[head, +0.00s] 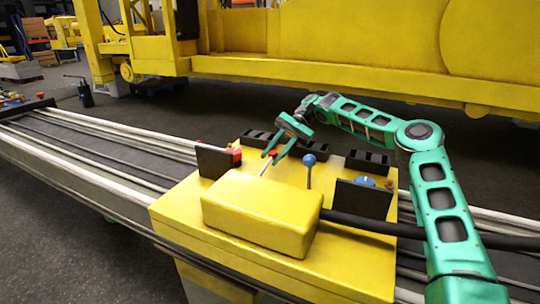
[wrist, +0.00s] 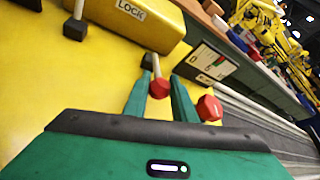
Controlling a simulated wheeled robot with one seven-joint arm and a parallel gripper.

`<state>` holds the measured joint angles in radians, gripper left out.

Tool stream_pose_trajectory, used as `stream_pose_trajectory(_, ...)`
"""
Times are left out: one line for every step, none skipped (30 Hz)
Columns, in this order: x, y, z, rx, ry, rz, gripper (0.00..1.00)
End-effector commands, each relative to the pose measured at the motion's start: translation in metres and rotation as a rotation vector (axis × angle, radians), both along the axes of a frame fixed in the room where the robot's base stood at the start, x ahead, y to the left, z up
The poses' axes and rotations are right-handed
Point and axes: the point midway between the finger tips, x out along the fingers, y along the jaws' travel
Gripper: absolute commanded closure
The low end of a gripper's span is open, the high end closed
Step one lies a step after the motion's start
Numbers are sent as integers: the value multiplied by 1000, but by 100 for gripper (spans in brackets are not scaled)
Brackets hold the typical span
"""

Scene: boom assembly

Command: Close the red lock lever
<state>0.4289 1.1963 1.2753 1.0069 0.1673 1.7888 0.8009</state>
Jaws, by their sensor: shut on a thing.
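The red lock lever has a red knob (head: 273,153) on a pale shaft, rising behind the yellow box in the head view. The knob also shows in the wrist view (wrist: 159,89), between the two green fingers. My gripper (head: 271,158) comes from behind and is shut on this knob; its fingers also show in the wrist view (wrist: 160,82).
A blue-knobbed lever (head: 309,160) stands to the right of the red one. A dark panel (head: 214,162) with a red part beside it is to the left, another dark panel (head: 362,199) to the right. Black blocks (head: 368,162) line the yellow plate's back edge.

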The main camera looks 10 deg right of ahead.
Motion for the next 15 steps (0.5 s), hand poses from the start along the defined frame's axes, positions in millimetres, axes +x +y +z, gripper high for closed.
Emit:
stream_pose_trajectory(1,1,1,3,-6,-5,100)
stream_pose_trajectory(1,1,1,3,-6,-5,100)
stream_pose_trajectory(1,0,1,3,-6,-5,100)
stream_pose_trajectory(1,0,1,3,-6,-5,100)
stream_pose_trajectory(1,0,1,2,-7,-5,100)
stream_pose_trajectory(1,-1,1,3,-7,-6,74)
stream_pose_trajectory(1,-1,1,3,-7,-6,67)
stream_pose_trajectory(1,-1,1,2,-7,-5,59)
stream_pose_trajectory(1,-1,1,2,-5,-5,57)
stream_pose_trajectory(1,-1,1,2,-5,-5,57)
stream_pose_trajectory(1,-2,1,2,-6,-4,57)
stream_pose_trajectory(1,-2,1,1,-5,-5,57)
stream_pose_trajectory(1,-2,1,1,-5,-5,57)
stream_pose_trajectory(0,-2,1,1,-4,-4,57)
stream_pose_trajectory(0,-2,1,1,-4,-3,57)
